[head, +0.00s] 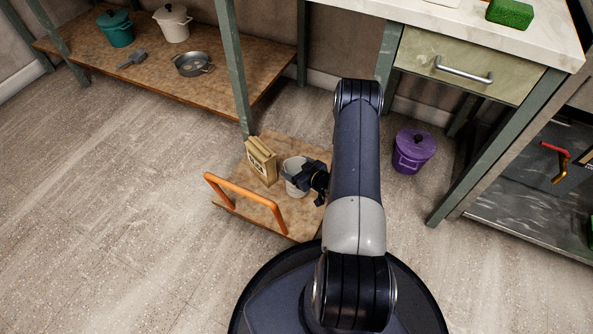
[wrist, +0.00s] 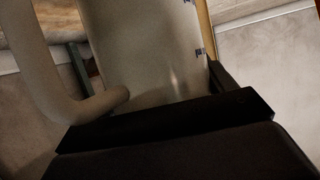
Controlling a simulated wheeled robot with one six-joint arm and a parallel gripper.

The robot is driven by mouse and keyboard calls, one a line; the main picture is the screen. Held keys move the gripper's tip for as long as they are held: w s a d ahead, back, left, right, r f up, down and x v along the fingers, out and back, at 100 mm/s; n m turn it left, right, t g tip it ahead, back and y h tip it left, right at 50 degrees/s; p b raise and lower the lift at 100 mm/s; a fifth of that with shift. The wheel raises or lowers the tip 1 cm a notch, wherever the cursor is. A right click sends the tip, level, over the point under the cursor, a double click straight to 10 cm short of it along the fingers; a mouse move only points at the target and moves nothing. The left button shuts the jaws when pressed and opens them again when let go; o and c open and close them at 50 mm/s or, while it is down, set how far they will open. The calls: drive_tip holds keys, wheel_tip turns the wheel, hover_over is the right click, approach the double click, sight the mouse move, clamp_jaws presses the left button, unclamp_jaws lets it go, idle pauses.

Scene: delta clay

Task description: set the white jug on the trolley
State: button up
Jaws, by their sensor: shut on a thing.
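The white jug (head: 293,168) is at my gripper (head: 304,179) in the head view, over the deck of the trolley (head: 262,212). The trolley is a low wooden platform with an orange handle. My gripper is shut on the jug; its dark jaws cover part of the jug's right side. In the wrist view the jug's pale wall (wrist: 145,55) fills the middle, with its curved handle at left and small blue marks at right. I cannot tell whether the jug's base touches the deck.
A purple lidded pot (head: 413,150) is on the floor at right. A low shelf (head: 150,75) holds pots and a pan. A drawer table (head: 470,68) stands at upper right. The floor at left is clear.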

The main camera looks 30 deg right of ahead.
drive_tip(key=shift+f, duration=0.3)
drive_tip(key=shift+f, duration=0.15)
drive_tip(key=o, duration=1.9)
drive_tip(key=shift+o, duration=0.2)
drive_tip(key=shift+r, duration=0.25)
drive_tip(key=shift+s+d+r+p, duration=0.15)
drive_tip(key=shift+s+r+p, duration=0.05)
drive_tip(key=shift+s+p, duration=0.15)
drive_tip(key=p+v, duration=0.3)
drive_tip(key=v, duration=0.8)
drive_tip(key=shift+s+f, duration=0.1)
